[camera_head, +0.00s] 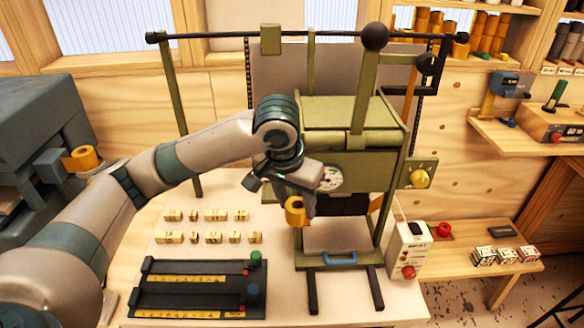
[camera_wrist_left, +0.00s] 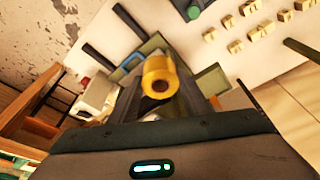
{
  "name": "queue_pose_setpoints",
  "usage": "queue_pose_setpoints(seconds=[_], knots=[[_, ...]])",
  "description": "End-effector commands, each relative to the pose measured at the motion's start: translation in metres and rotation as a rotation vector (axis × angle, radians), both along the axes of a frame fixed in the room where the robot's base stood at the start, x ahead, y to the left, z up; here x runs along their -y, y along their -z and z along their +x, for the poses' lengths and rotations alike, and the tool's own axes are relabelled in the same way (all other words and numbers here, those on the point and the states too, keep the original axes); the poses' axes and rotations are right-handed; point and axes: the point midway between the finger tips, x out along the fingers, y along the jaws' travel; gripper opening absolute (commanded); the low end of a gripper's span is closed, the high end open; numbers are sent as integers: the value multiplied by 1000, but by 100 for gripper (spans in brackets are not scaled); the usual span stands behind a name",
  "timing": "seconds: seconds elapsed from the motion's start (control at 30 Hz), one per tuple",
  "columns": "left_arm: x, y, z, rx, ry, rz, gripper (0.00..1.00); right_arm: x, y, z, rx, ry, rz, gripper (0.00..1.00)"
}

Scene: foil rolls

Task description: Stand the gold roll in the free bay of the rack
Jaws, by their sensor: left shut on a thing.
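My left gripper (camera_head: 304,203) is shut on a gold roll (camera_head: 294,213), held in front of the green press. In the left wrist view the roll (camera_wrist_left: 158,72) sits between the fingers of my left gripper (camera_wrist_left: 163,96), its dark core hole facing the camera. I cannot tell whether the roll touches the press. Rolls in gold, brown and dark tones stand in a compartmented wooden rack (camera_head: 480,58) at the top right, cut off by the frame edge. Which bay is free is too small to tell. My right gripper is out of view.
The green press (camera_head: 345,112) stands on the pale table (camera_head: 180,205). Type blocks (camera_head: 210,238) and black holders (camera_head: 200,285) lie left of it. A white control box (camera_head: 408,252) is at its right.

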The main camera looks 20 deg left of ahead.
Motion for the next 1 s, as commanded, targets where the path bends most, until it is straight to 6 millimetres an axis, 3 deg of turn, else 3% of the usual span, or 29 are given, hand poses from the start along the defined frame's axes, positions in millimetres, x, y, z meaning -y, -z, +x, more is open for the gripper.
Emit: queue_pose_setpoints(seconds=[0.03,0.2,0.4,0.6,1.0], knots=[[2,24,-5,-8,-10,0,19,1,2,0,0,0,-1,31],[8,86,-17,-5,-55,2,19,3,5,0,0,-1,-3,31],[12,138,-35,3,-93,7,19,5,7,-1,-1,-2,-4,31],[14,159,-43,10,-110,8,19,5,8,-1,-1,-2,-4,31],[14,161,-44,11,-112,8,19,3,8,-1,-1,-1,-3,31]])
